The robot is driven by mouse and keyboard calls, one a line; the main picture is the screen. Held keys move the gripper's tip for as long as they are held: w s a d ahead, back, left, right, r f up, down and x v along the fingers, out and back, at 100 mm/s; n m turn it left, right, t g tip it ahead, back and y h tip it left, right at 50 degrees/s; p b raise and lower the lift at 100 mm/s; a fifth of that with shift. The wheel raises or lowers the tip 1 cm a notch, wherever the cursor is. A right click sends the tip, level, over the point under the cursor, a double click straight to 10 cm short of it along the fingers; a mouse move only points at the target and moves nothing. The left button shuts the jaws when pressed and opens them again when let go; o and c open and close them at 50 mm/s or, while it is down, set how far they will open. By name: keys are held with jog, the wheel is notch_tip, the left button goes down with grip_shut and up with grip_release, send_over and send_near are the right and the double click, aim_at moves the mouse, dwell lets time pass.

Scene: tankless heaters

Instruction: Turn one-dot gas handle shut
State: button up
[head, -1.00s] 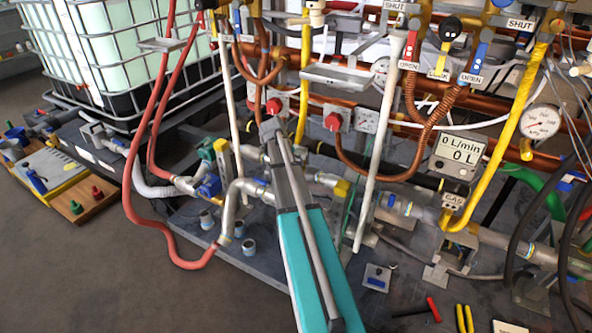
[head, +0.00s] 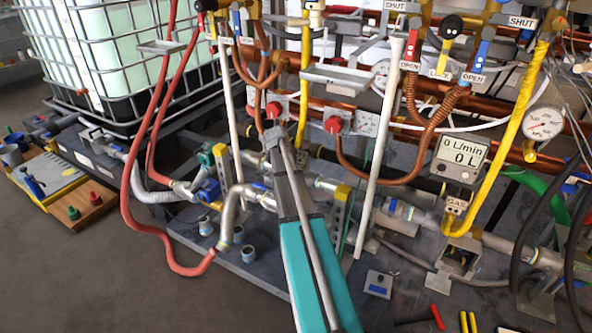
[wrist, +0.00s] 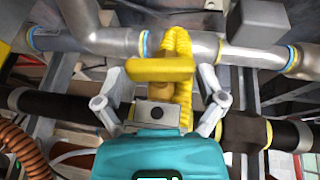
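In the wrist view my gripper (wrist: 161,78) is open, its two grey fingers spread left and right. A yellow bar-shaped handle (wrist: 150,70) lies crosswise between or just beyond the fingertips; I cannot tell whether they touch it. No dot shows on it, so I cannot tell if it is the one-dot gas handle. A yellow ribbed hose (wrist: 177,45) runs behind it. In the head view a red handle (head: 409,52) and a blue handle (head: 481,56) carry small dots, too small to count, near SHUT and OPEN labels. My fingers cannot be made out there.
Grey pipes (wrist: 240,54) and a dark pipe (wrist: 55,106) cross close around my gripper. In the head view a yellow gas hose (head: 505,130), a white upright pole (head: 378,150) and red hoses (head: 132,180) crowd the rig. Open floor (head: 150,290) lies at front left.

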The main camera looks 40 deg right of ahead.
jog(key=shift+w, duration=0.2)
jog(key=c, duration=0.3)
jog(key=shift+a, duration=0.1)
jog(key=shift+t, duration=0.4)
jog(key=o, duration=0.8)
jog(key=shift+w, duration=0.1)
jog(key=shift+r, duration=0.1)
jog(key=shift+p+v, duration=7.35)
jog(key=shift+v, duration=0.45)
